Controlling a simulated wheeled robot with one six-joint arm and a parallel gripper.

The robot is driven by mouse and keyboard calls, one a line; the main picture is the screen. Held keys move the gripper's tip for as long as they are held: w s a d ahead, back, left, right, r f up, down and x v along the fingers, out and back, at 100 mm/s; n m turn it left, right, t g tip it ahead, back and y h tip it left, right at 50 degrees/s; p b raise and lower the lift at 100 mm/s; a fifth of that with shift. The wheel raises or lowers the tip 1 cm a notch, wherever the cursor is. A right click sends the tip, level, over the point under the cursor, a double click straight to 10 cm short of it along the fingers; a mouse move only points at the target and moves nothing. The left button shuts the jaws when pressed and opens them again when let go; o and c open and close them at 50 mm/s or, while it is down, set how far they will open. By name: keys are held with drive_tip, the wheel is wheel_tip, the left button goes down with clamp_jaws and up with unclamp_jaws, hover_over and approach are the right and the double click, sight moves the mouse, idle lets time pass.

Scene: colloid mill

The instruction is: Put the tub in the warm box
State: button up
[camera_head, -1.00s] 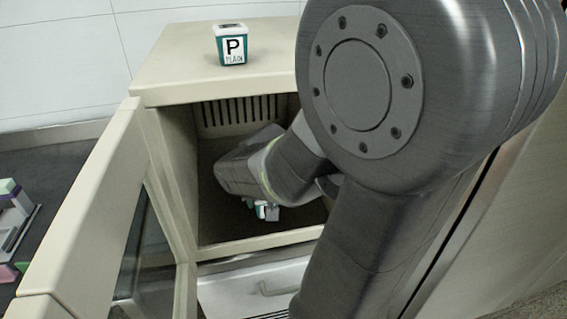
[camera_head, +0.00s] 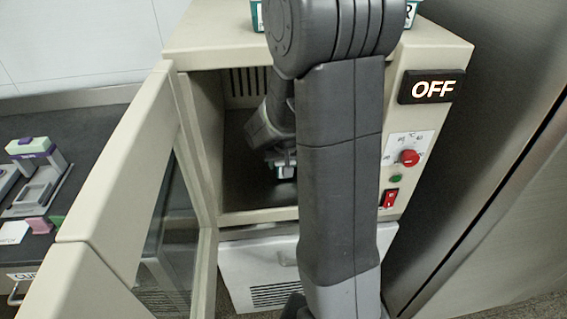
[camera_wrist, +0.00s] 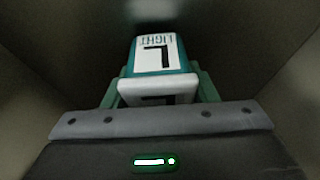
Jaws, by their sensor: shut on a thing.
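The warm box (camera_head: 196,48) is a cream cabinet with its door (camera_head: 118,175) swung open to the left. My gripper (camera_head: 282,165) is inside its dark chamber, partly hidden by my own arm. It is shut on the tub (camera_wrist: 160,54), a teal tub with a white lid and a label reading L LIGHT. In the wrist view my gripper (camera_wrist: 158,88) has a finger on each side of the tub. I cannot tell whether the tub touches the chamber floor.
A sign reading OFF (camera_head: 432,88), a red dial (camera_head: 409,158) and a red switch (camera_head: 389,198) are on the box's right front. Parts of tubs (camera_head: 410,14) show on its top behind my arm. A dark bench (camera_head: 75,140) with small items stands left.

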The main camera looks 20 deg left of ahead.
drive_tip(key=shift+w+a+f, duration=0.1)
drive_tip(key=shift+w+f, duration=0.05)
drive_tip(key=shift+f, duration=0.1)
drive_tip(key=shift+f, duration=0.1)
drive_tip(key=shift+f, duration=0.15)
drive_tip(key=o, duration=1.1)
drive_tip(key=shift+c, duration=0.2)
drive_tip(key=shift+r, duration=0.5)
drive_tip(key=shift+p+v, duration=0.5)
drive_tip(key=shift+v, duration=3.05)
